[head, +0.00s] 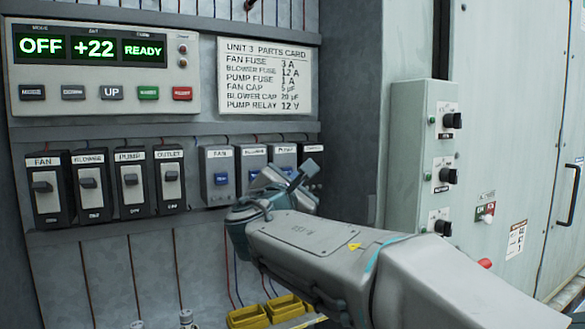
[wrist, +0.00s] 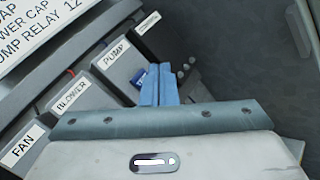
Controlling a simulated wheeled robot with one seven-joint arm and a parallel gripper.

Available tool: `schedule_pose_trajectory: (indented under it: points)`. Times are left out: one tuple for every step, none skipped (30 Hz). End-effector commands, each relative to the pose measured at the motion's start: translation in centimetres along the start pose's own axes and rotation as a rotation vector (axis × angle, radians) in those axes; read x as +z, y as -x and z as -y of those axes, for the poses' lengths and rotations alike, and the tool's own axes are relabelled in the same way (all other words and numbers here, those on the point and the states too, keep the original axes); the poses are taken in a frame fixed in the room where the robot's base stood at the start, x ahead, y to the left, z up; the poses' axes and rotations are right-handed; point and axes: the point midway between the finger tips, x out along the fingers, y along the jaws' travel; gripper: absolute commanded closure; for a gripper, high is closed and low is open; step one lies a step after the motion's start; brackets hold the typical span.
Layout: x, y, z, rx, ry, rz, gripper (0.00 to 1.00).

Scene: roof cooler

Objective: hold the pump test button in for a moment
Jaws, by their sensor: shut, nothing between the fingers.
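The pump module (head: 284,158) is the grey box labelled PUMP in the row right of the breakers; my gripper hides its lower part in the head view. In the wrist view the pump module (wrist: 118,66) shows its label, and a blue test button (wrist: 138,76) peeks out just left of my fingers. My gripper (wrist: 160,72) is shut and empty, its blue fingers together in front of the pump module's lower end. In the head view my gripper (head: 306,170) overlaps the pump module's lower right. Whether the fingertips touch the button I cannot tell.
The fan module (head: 217,170) and blower module (wrist: 73,97) stand left of the pump module, close beside it. A fourth module (head: 313,152) is just right. A display panel (head: 105,70) reads OFF, +22, READY. Yellow bins (head: 250,317) sit below.

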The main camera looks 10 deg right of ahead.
Motion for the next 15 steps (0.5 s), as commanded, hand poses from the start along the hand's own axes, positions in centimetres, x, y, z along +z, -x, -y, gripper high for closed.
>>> schedule_pose_trajectory:
  points:
    - [-0.3,-0.4,-0.3,-0.001,0.001,0.001,1.00]
    - [-0.5,-0.6,-0.4,-0.001,0.001,0.001,1.00]
    - [-0.6,-0.8,-0.6,-0.001,0.000,0.001,1.00]
    - [-0.7,-1.0,-0.7,-0.001,0.000,0.001,1.00]
    - [-0.8,-1.1,-0.8,-0.001,-0.001,0.001,1.00]
    - [-0.9,-1.3,-0.9,-0.001,-0.001,0.001,1.00]
    - [-1.0,-1.4,-0.9,-0.001,-0.001,0.001,1.00]
    - [-1.1,-1.4,-1.0,-0.001,-0.002,0.000,1.00]
    - [-1.1,-1.5,-1.0,-0.001,-0.002,0.000,1.00]
    - [-1.1,-1.5,-1.0,-0.001,-0.002,0.000,1.00]
    - [-1.1,-1.5,-1.1,-0.001,-0.002,0.000,1.00]
    - [-1.2,-1.6,-1.1,-0.001,-0.002,0.000,1.00]
    - [-1.2,-1.6,-1.1,-0.001,-0.002,0.000,1.00]
    - [-1.2,-1.6,-1.1,-0.001,-0.002,0.000,1.00]
    - [-1.1,-1.6,-1.1,-0.001,-0.002,0.000,1.00]
